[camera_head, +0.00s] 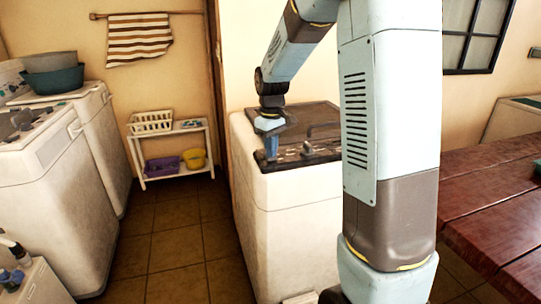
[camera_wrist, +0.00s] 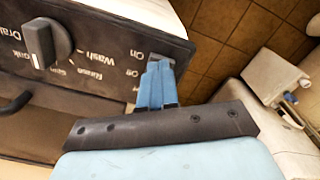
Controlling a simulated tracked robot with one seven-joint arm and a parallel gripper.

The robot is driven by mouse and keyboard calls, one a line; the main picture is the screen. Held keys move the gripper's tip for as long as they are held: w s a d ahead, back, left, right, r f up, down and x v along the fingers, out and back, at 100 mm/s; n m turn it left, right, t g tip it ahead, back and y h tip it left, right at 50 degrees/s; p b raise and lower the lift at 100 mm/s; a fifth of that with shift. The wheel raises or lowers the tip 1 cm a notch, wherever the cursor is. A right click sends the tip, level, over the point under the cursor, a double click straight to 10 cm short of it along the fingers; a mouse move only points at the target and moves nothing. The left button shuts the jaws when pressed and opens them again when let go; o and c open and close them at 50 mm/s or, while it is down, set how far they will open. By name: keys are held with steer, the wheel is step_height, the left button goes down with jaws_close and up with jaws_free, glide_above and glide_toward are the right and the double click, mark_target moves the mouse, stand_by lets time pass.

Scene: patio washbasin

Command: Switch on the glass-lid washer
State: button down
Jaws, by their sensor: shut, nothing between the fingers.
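The glass-lid washer (camera_head: 266,215) is a white top-loader in the middle of the head view, partly hidden by my arm. Its dark lid (camera_head: 312,116) is down and has a handle. My gripper (camera_head: 271,152) points down at the left part of its dark control panel. In the wrist view, my gripper (camera_wrist: 158,68) is shut and empty, with its blue fingers beside the "On" label at the panel's edge. A dark knob (camera_wrist: 47,42) with a white pointer line stands to the left, near the Drain, Wash, Rinse and Spin labels. I cannot tell whether the fingertips touch the panel.
Other white washers (camera_head: 45,160) stand at the left, one with basins (camera_head: 52,78) on top. A low white shelf (camera_head: 170,140) holds a basket and tubs. A dark red wooden table (camera_head: 480,205) is at the right. The tiled floor (camera_head: 180,250) is clear between.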

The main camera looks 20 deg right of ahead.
steer(key=shift+f, duration=0.15)
steer(key=shift+r, duration=3.5)
steer(key=s+r+m+t, duration=0.2)
steer(key=s+r+m, duration=0.1)
steer(key=s, duration=1.1)
steer(key=s+r+m+t, duration=0.3)
steer(key=s, duration=1.1)
steer(key=shift+s+r+t, duration=0.15)
steer(key=shift+t, duration=0.15)
